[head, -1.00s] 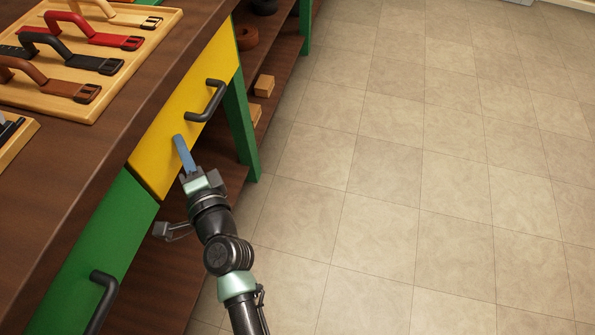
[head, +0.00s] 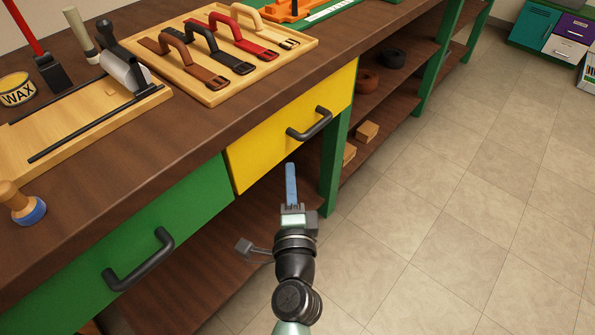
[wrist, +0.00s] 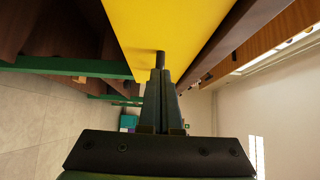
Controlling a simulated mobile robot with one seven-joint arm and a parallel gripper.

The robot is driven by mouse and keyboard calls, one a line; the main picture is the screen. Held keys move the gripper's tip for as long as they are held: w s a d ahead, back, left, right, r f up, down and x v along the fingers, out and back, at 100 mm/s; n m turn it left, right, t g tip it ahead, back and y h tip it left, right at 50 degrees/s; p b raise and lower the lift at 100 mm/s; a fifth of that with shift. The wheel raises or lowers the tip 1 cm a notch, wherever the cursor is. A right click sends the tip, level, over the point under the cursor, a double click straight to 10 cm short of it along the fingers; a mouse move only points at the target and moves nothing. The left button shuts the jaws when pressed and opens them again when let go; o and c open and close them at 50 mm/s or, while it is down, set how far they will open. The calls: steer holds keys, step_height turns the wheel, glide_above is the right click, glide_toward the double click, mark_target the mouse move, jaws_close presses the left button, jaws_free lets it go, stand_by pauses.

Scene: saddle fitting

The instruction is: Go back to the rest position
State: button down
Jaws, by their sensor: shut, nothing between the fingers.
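My gripper (head: 291,185) is shut, with its blue fingers together and nothing between them. In the head view it points up the picture, in front of the workbench and just below the yellow drawer (head: 270,140). That drawer is shut and has a dark bar handle (head: 310,124). In the wrist view my gripper (wrist: 161,72) shows from behind, with the yellow drawer front (wrist: 185,30) close beyond the fingertips. I cannot tell whether the tips touch it.
A green drawer (head: 110,260) with a bar handle is left of the yellow one. The workbench top (head: 190,130) holds a board (head: 215,95) of strap handles, a wax tin (head: 17,90) and tools. Open shelves (head: 385,115) are underneath. Tiled floor (head: 460,200) is free at right.

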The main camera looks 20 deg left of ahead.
steer(key=b+v, duration=0.1)
steer(key=v, duration=0.6)
steer(key=shift+f, duration=0.15)
steer(key=shift+a, duration=0.1)
steer(key=w+d+r+n+t, duration=0.3)
steer(key=r+n, duration=0.3)
steer(key=r, duration=0.9)
steer(key=w+d+r+n+t, duration=0.2)
steer(key=r+n, duration=0.3)
steer(key=r, duration=1)
steer(key=s+d+r+n+t+h, duration=0.1)
steer(key=s+d+r+t+h, duration=0.3)
steer(key=r, duration=0.7)
steer(key=s+d+r+t+h, duration=0.3)
steer(key=s+d+r+h, duration=0.2)
steer(key=r, duration=0.5)
step_height(320, 180, up, 29)
steer(key=p, duration=3)
steer(key=shift+f+n+g+y, duration=0.15)
steer(key=shift+n+g+y, duration=0.15)
steer(key=shift+y, duration=0.1)
steer(key=shift+w, duration=0.1)
